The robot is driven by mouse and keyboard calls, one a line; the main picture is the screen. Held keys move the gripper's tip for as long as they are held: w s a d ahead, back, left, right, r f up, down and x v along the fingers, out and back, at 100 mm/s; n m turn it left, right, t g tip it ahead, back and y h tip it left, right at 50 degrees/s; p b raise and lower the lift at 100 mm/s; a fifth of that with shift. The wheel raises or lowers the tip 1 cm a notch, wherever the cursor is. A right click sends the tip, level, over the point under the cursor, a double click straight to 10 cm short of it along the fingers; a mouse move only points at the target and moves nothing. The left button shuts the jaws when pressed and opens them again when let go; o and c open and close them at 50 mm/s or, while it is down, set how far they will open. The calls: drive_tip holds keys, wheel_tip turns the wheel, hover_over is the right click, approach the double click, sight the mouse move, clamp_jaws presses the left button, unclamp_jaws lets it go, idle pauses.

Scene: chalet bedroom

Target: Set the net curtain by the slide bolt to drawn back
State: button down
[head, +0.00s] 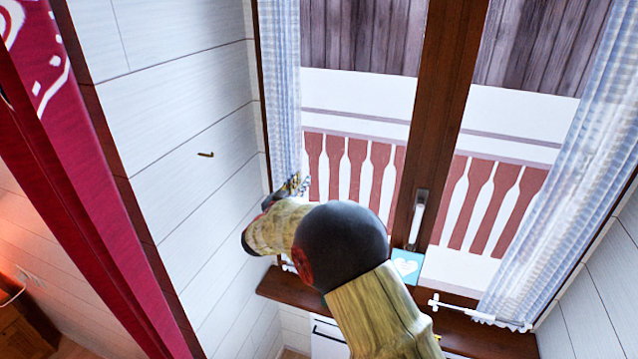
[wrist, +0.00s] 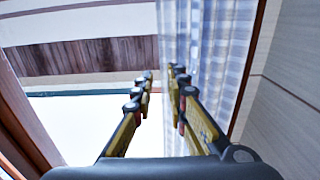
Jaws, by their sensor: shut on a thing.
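A pale blue checked net curtain (head: 281,90) hangs in a narrow strip at the left side of the window. It also shows in the wrist view (wrist: 215,60). My gripper (head: 295,187) is at this curtain's inner edge, low down. In the wrist view my gripper (wrist: 162,78) has its fingertips close together, shut on the curtain's edge. A second net curtain (head: 575,170) hangs at the right side, wider and slanting in the picture. A white bolt-like fitting (head: 462,311) lies near its foot; I cannot tell surely that it is the slide bolt. My arm hides part of the sill.
The brown window frame has a white handle (head: 418,220) on its middle post. A blue card with a heart (head: 406,266) is below it. A small hook (head: 206,154) sticks out of the white plank wall. A red curtain (head: 85,190) hangs at the left.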

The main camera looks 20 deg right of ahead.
drive_tip(key=shift+w+a, duration=0.35)
drive_tip(key=shift+a, duration=0.2)
drive_tip(key=shift+r, duration=0.1)
drive_tip(key=c, duration=1.8)
unclamp_jaws()
drive_tip(key=shift+w+a, duration=0.1)
drive_tip(key=shift+o, duration=0.2)
drive_tip(key=v, duration=1.2)
